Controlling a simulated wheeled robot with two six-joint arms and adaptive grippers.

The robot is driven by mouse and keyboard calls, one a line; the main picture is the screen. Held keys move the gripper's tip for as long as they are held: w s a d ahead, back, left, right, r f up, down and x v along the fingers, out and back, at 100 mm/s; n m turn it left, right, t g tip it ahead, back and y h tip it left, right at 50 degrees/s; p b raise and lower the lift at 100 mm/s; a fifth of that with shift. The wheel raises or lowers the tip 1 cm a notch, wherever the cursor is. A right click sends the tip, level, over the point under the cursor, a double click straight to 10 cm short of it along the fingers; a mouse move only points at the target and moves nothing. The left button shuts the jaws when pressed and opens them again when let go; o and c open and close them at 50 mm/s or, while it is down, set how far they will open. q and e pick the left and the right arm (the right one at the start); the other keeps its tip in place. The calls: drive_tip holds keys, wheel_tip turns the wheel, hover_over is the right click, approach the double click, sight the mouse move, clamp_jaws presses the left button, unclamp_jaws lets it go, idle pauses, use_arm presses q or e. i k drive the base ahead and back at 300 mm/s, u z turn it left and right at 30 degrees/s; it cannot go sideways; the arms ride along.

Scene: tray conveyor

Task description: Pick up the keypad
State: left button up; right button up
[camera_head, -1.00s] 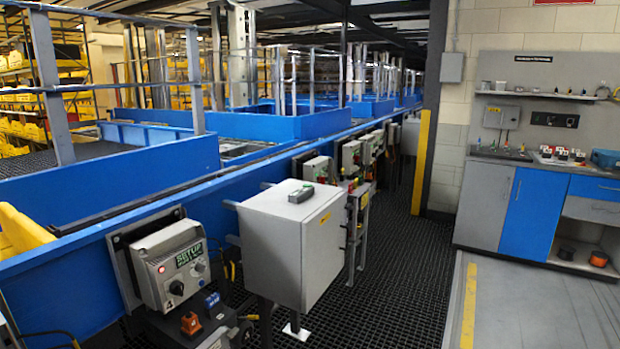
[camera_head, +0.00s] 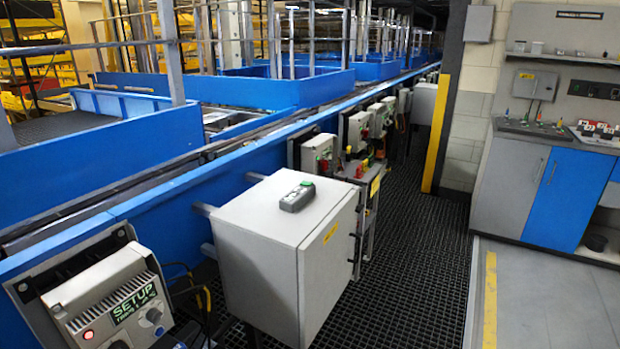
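The keypad (camera_head: 297,196) is a small dark grey handheld unit with a green patch at its upper end. It lies flat on top of a light grey cabinet (camera_head: 262,210), near the middle of the head view. Nothing touches or covers it. Neither of my grippers shows in the head view.
A control box with a lit SETUP display (camera_head: 110,305) is at the lower left. The blue conveyor wall (camera_head: 170,225) runs behind the cabinet. More control boxes (camera_head: 355,132) line it farther back. A dark grated floor (camera_head: 420,240) is clear right of the cabinet. A workbench (camera_head: 550,190) stands at right.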

sight(292, 202)
drive_tip(key=z, duration=1.1)
drive_tip(key=i, duration=2.7)
drive_tip(key=u, duration=3.2)
drive_tip(key=k, duration=0.5)
drive_tip(key=z, duration=0.1)
